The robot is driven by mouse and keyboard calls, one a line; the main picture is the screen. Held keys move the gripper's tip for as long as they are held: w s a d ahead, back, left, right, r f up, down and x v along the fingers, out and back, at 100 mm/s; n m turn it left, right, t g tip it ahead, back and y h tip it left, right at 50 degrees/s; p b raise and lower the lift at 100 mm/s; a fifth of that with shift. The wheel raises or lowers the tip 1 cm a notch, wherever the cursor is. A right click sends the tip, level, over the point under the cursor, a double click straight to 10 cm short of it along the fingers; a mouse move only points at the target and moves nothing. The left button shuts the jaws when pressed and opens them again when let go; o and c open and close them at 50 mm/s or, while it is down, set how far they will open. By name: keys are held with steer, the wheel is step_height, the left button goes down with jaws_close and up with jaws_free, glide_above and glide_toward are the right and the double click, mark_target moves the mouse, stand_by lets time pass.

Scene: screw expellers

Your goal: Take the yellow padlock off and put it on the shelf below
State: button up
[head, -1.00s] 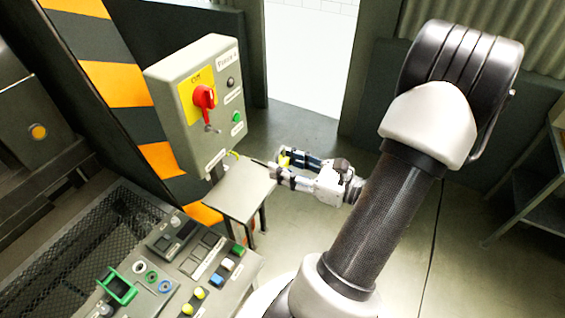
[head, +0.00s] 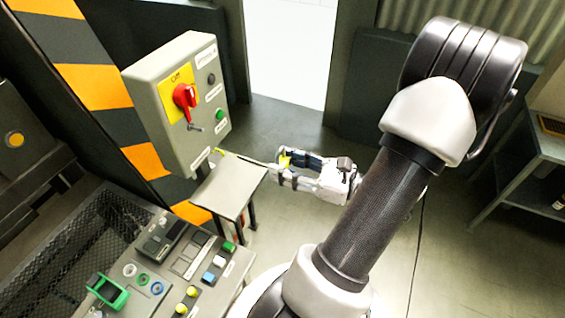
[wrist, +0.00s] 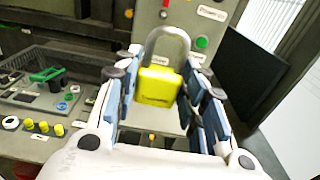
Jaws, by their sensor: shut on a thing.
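The yellow padlock (wrist: 158,86) is between the fingers of my gripper (wrist: 160,88), its grey shackle pointing up in the wrist view. My gripper is shut on its body. In the head view the padlock (head: 284,160) shows as a small yellow patch in my gripper (head: 283,168), to the right of the grey switch box (head: 170,105). The box bears a red rotary switch (head: 184,96) on a yellow plate, with a small metal piece hanging below it and no padlock there. The small grey shelf (head: 229,189) under the box is bare, and my gripper is near its right edge.
A control panel (head: 190,262) with coloured buttons and a mesh-sided tray (head: 95,235) lie at the lower left. A striped orange and black post (head: 95,87) stands behind the box. A metal rack (head: 520,185) is at the right. The floor between is clear.

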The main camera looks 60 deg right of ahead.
steer(key=shift+s, duration=0.9)
steer(key=shift+d, duration=0.1)
steer(key=b, duration=0.6)
glide_above(254, 180)
step_height(254, 180, down, 2)
step_height(254, 180, down, 20)
steer(key=b, duration=0.5)
steer(key=shift+s+r, duration=0.1)
steer(key=shift+r, duration=0.15)
steer(key=shift+f+b, duration=0.1)
steer(key=shift+b, duration=0.2)
steer(key=o, duration=0.7)
steer(key=shift+f, duration=0.1)
steer(key=shift+c, duration=0.2)
steer(key=o, duration=0.5)
steer(key=shift+c, duration=0.2)
